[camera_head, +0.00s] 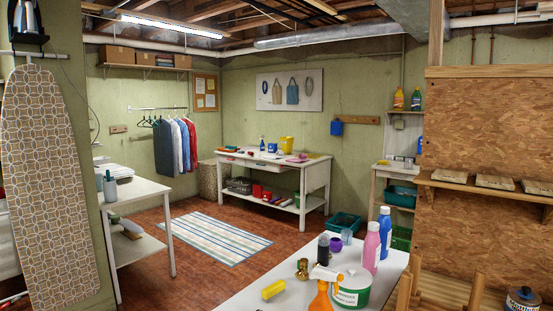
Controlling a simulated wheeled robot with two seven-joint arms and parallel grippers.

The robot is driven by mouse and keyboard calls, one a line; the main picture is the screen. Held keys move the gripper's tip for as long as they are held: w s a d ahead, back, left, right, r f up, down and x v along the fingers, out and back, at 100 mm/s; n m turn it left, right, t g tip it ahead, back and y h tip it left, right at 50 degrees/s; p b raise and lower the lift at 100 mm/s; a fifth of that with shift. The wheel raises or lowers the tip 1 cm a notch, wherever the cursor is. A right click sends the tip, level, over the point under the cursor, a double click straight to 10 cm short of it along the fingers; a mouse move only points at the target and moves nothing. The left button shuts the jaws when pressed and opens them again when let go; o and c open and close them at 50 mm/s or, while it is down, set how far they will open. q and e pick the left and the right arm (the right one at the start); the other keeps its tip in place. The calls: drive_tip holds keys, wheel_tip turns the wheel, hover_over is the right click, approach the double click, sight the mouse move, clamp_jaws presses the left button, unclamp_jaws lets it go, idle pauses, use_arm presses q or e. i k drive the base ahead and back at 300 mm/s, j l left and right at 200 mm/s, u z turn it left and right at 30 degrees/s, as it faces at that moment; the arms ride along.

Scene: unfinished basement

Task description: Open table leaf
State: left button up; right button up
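A second white table (140,188) with a lower shelf stands at the left. A third white table (317,161) with drawers and a lower shelf stands against the back wall. Neither of my grippers is in view.
A patterned ironing board (48,185) stands upright at the left. A striped rug (205,238) lies on the open red-brown floor. A chipboard wall (480,122) with a wooden shelf blocks the right side. A dark green crate (345,223) sits on the floor.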

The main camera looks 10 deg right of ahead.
sight(317, 175)
drive_tip(key=i+j+u, duration=0.5)
drive_tip(key=i+u, duration=0.2)
drive_tip(key=i+j+u, duration=0.35)
drive_tip(key=i, duration=0.25)
drive_tip(key=i+u, duration=0.4)
drive_tip(key=i, duration=0.25)
drive_tip(key=i+z, duration=0.5)
drive_tip(key=i, duration=0.2)
drive_tip(key=i+j+z, duration=0.15)
drive_tip(key=i+z, duration=0.35)
drive_tip(key=i, duration=0.2)
drive_tip(key=i+l+z, duration=0.15)
drive_tip(key=i+z, duration=0.3)
drive_tip(key=i, duration=0.15)
drive_tip(key=i+j+z, duration=0.1)
drive_tip(key=i+z, duration=0.55)
drive_tip(key=i, duration=0.65)
drive_tip(key=i+j+z, duration=0.2)
drive_tip(key=i, duration=0.6)
drive_tip(key=i+z, duration=0.35)
drive_tip(key=i, duration=1.1)
drive_tip(key=i+u, duration=0.5)
drive_tip(key=i, duration=0.85)
